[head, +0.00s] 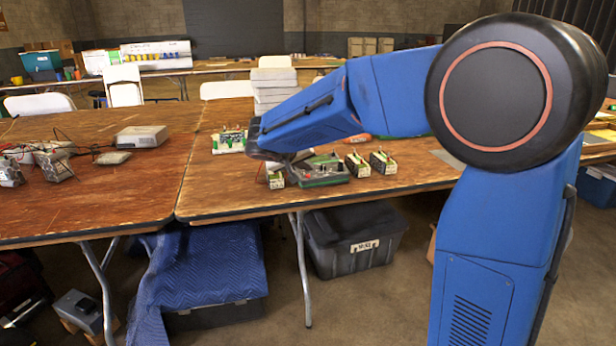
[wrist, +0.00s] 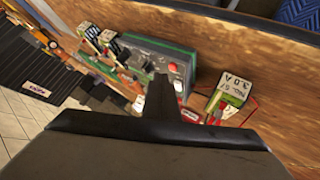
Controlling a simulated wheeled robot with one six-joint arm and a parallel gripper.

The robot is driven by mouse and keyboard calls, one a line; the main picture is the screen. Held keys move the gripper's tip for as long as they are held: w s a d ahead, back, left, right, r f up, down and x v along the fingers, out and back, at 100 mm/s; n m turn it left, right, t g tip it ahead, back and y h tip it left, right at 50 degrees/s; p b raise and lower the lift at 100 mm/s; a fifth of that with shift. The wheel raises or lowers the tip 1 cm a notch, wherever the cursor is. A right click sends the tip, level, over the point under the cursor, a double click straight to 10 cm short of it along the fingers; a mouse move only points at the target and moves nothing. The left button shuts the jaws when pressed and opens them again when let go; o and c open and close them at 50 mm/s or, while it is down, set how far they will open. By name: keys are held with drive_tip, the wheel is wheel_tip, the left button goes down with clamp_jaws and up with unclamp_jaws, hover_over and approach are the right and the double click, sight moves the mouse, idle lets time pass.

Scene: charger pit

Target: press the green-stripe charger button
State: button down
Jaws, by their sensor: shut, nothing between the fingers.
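A grey charger with a green stripe (head: 325,172) sits near the front edge of the right wooden table. It also shows in the wrist view (wrist: 130,50), with a round red button (wrist: 172,68) on its top face and what looks like a paler one below it. My gripper (wrist: 160,88) is shut and empty. In the wrist view its dark fingers point at the charger's lower edge, close to the red button, and cover part of the charger. I cannot tell whether they touch it.
Small labelled green-and-cream units stand beside the charger, two on its right (head: 357,165) (head: 383,162) and one on its left (head: 276,178). A green-and-white board (head: 228,140) lies behind. A white-grey box (head: 141,137) and wired units occupy the left table. The right table's front-left is bare.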

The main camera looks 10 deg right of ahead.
drive_tip(key=shift+f, duration=0.15)
idle(0.5)
drive_tip(key=shift+w+f, duration=0.1)
drive_tip(key=shift+f, duration=0.15)
drive_tip(key=shift+f, duration=0.35)
idle(0.8)
drive_tip(key=shift+r, duration=0.75)
drive_tip(key=shift+r, duration=0.1)
drive_tip(key=shift+s+r, duration=0.2)
drive_tip(key=shift+r, duration=0.6)
drive_tip(key=shift+s+r, duration=0.15)
drive_tip(key=shift+r, duration=0.65)
drive_tip(key=shift+s+r, duration=0.2)
drive_tip(key=shift+r, duration=0.6)
